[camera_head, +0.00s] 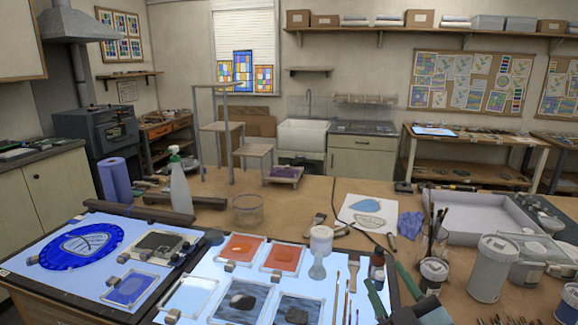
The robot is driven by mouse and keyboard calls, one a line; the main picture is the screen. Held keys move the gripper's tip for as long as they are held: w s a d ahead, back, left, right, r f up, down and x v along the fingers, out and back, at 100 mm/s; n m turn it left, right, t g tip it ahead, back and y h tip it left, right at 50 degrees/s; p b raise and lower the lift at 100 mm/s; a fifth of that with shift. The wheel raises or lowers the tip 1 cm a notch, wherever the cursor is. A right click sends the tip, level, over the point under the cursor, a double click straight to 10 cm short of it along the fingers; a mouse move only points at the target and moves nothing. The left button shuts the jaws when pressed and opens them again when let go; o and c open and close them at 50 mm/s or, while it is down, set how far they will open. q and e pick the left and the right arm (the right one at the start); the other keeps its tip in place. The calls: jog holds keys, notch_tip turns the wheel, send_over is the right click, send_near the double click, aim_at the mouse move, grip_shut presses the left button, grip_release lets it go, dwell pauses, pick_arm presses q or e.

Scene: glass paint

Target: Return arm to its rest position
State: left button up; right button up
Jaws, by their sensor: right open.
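My left gripper is not in view.
A jar of brushes (435,238), a white canister (492,268) and a pale tray (480,218) crowd the right. Bare wood shows at the table's back (310,190).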

jog(key=s+d+f+m+g+h, duration=0.3)
jog(key=s+f+g, duration=0.2)
jog(key=f, duration=0.3)
jog(key=s+d+f+m+g+h, duration=0.25)
jog(key=s+f+m+g, duration=0.2)
jog(key=f, duration=0.35)
jog(key=s+f+g+y, duration=0.1)
jog(key=s+f+g, duration=0.3)
jog(key=s, duration=0.4)
jog(key=s+f+g+y, duration=0.1)
jog(key=s+f+g, duration=0.2)
jog(key=s, duration=0.5)
notch_tip(320, 180, down, 27)
jog(key=g+b, duration=0.1)
jog(key=b, duration=0.3)
jog(key=s+d+f+g+b, duration=0.1)
jog(key=s+f+b, duration=0.3)
jog(key=s+f, duration=1.3)
notch_tip(320, 180, down, 4)
jog(key=shift+s+d+f+b, duration=0.15)
jog(key=shift+d+b, duration=0.15)
jog(key=shift+d, duration=0.45)
